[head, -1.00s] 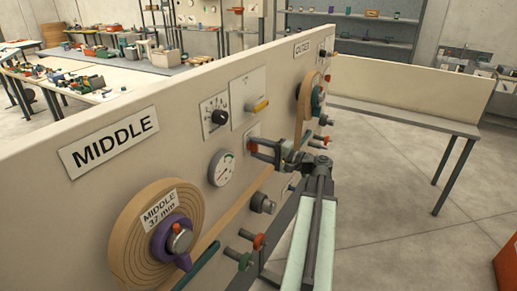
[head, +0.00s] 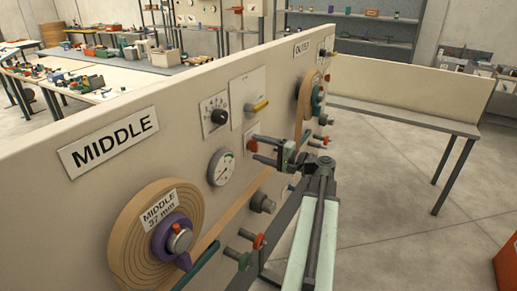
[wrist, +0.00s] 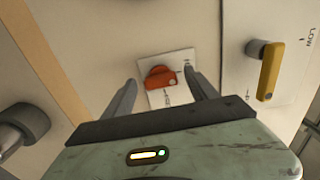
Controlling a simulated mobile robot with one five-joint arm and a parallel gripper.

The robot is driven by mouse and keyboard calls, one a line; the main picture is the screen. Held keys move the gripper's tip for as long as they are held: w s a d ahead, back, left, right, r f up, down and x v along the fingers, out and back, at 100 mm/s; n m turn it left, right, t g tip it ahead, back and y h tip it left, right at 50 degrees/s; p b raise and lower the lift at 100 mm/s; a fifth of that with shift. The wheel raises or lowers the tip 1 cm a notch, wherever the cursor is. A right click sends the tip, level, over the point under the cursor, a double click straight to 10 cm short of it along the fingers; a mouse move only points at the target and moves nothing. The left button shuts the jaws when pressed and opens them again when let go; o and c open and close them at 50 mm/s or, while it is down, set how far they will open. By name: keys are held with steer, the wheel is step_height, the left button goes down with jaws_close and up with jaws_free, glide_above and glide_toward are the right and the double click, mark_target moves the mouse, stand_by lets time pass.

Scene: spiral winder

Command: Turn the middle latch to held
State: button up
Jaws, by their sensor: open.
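The middle latch is a red turning handle (wrist: 161,77) on a small white plate (wrist: 170,94) on the cream panel. In the wrist view it lies between my fingertips, its handle roughly level. Marks on the plate are too small to read. In the head view the red latch (head: 252,146) shows at the tips of my fingers. My gripper (head: 256,149) is open and faces the panel, with one finger on each side of the latch; it also shows in the wrist view (wrist: 160,80). I cannot tell whether a finger touches the handle.
A yellow lever (wrist: 270,70) on a white plate stands right of the latch. A grey knob (wrist: 24,126) is at the lower left. A tan strip (head: 233,213) runs from the MIDDLE roll (head: 122,236). A gauge (head: 222,167) and a black dial (head: 219,116) are nearby.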

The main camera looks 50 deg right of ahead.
steer(key=v, duration=0.7)
steer(key=shift+s, duration=0.1)
